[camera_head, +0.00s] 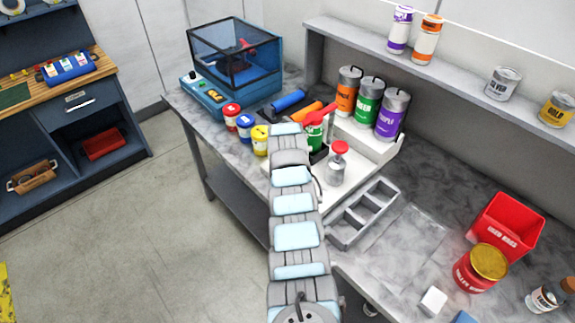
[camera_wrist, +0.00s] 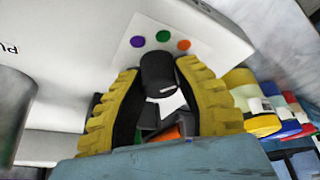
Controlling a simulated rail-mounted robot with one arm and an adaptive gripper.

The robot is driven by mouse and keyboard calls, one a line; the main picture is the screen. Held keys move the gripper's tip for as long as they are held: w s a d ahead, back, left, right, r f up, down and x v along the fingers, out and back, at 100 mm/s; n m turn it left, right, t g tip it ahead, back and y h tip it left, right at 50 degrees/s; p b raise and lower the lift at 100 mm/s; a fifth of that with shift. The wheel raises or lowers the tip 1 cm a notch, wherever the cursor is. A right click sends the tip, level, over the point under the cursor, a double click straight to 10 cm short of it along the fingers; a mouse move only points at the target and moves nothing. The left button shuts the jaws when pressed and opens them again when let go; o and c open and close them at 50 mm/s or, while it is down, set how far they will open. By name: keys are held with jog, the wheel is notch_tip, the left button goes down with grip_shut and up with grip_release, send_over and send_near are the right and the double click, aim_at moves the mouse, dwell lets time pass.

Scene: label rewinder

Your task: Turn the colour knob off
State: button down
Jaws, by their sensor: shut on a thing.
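The colour knob (camera_wrist: 158,72) is black and sits on a white panel (camera_wrist: 215,28) in the wrist view. Purple, green and orange dots lie in an arc beyond it. A small white mark shows on the knob, but I cannot tell its exact setting. My gripper (camera_wrist: 156,82) has yellow ribbed fingers on either side of the knob and is shut on it. In the head view the white dispenser (camera_head: 385,150) carries orange, green and purple canisters (camera_head: 368,103). My arm hides the knob there.
Red, blue and yellow jars (camera_head: 245,126) stand left of my arm. A red-topped metal container (camera_head: 338,165) is close on its right. A grey divided tray (camera_head: 362,212) lies nearer. A red bin (camera_head: 505,228) stands at the right, with bare bench (camera_head: 410,240) between.

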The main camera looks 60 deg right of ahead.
jog(key=shift+w+a+f+m+g+b, duration=0.1)
jog(key=shift+f+m+g+b, duration=0.25)
jog(key=shift+m+b, duration=0.5)
jog(key=shift+m+g+b, duration=0.25)
jog(key=shift+m+b, duration=0.6)
jog(key=shift+b, duration=0.4)
jog(key=m+b, duration=0.1)
jog(key=b, duration=0.1)
jog(key=shift+g+b, duration=0.3)
jog(key=shift+r+m+b, duration=0.2)
jog(key=shift+m+b, duration=0.1)
jog(key=shift+m, duration=0.2)
jog(key=c, duration=0.7)
grip_release()
jog(key=shift+c, duration=0.2)
jog(key=shift+r, duration=0.1)
